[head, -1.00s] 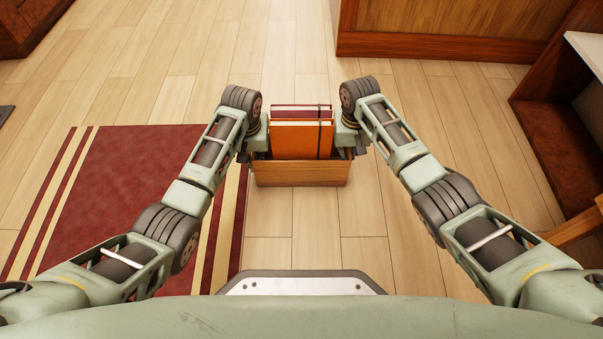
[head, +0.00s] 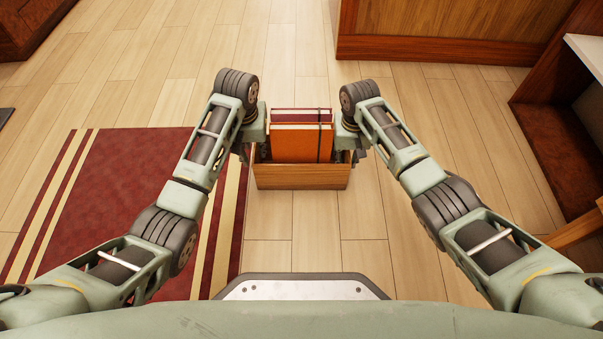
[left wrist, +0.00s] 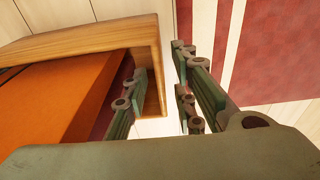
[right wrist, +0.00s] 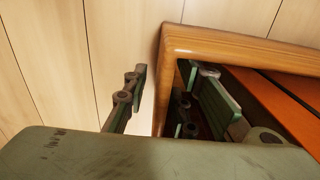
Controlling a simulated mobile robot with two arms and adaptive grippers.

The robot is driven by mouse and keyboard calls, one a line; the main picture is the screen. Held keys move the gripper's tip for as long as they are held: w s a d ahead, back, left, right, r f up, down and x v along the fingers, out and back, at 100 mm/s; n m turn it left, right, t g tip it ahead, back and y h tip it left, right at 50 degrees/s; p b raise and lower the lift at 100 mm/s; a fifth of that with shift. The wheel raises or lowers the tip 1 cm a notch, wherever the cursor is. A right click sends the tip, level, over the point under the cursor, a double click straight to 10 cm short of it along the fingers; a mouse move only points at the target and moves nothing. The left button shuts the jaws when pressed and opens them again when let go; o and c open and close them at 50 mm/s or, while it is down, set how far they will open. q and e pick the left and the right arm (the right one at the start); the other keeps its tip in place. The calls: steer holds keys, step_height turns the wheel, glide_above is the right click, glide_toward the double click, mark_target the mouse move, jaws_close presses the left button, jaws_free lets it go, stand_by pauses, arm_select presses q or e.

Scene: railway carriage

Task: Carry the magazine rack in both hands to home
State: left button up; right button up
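The magazine rack (head: 300,177) is a wooden box on the plank floor in front of me. An orange magazine (head: 296,142) and dark red ones stand upright in it. My left gripper (head: 247,152) is at its left end and my right gripper (head: 350,152) at its right end. In the left wrist view, the left gripper (left wrist: 160,92) is open, with one finger inside the rack's end wall (left wrist: 151,60) and one outside. In the right wrist view, the right gripper (right wrist: 163,95) also straddles the end wall (right wrist: 166,75), open, with gaps showing beside it. The fingertips are mostly hidden in the head view.
A red rug (head: 120,200) with cream stripes lies flat at the left. A wooden cabinet or partition (head: 440,45) stands at the back right, and a brown unit (head: 560,120) at the right. The floor around the rack is mostly clear.

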arm_select(q)
steer(key=r, duration=0.6)
steer(key=shift+s, duration=0.4)
arm_select(e)
steer(key=shift+r, duration=0.1)
arm_select(q)
steer(key=shift+r, duration=0.1)
arm_select(e)
step_height(320, 180, up, 12)
steer(key=shift+f, duration=0.1)
